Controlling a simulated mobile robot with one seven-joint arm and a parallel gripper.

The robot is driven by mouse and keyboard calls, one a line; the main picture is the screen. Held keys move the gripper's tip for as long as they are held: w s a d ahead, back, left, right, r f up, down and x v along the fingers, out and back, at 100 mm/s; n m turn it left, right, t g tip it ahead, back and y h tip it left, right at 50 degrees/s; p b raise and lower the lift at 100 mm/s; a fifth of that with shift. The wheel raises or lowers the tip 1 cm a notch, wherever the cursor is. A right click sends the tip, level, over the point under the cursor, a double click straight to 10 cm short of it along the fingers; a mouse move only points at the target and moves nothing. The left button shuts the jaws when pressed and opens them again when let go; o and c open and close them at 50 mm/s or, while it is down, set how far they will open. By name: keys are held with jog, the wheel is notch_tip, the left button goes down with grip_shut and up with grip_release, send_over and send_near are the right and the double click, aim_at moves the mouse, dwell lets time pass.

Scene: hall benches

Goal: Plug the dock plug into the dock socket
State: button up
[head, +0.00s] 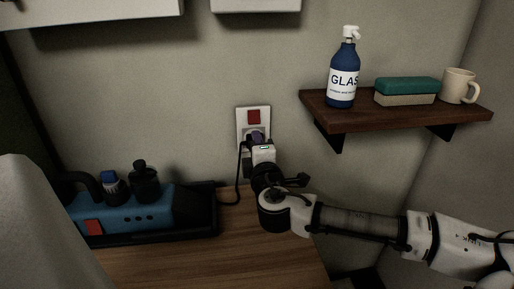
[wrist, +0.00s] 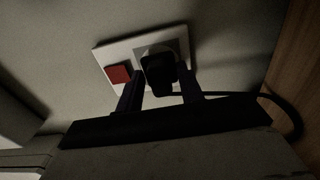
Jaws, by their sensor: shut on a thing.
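The dock socket (head: 241,116) is a pale plate on the wall with a red switch at its top, just above the bench. It also shows in the wrist view (wrist: 108,55), with a round recess beside the red switch (wrist: 118,74). The dark dock plug (wrist: 158,72) is in front of the recess. My gripper (head: 260,143) is at the socket's lower part, its two fingers (wrist: 160,82) shut on the plug from both sides. In the head view the plug (head: 256,136) is mostly hidden by my gripper. I cannot tell whether the plug touches the socket or how deep it sits.
A black cable (head: 238,175) hangs left of my gripper to the wooden bench (head: 215,260).

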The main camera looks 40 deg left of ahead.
jog(key=shift+w+a, duration=0.35)
jog(key=o, duration=1)
jog(key=shift+s+d, duration=0.1)
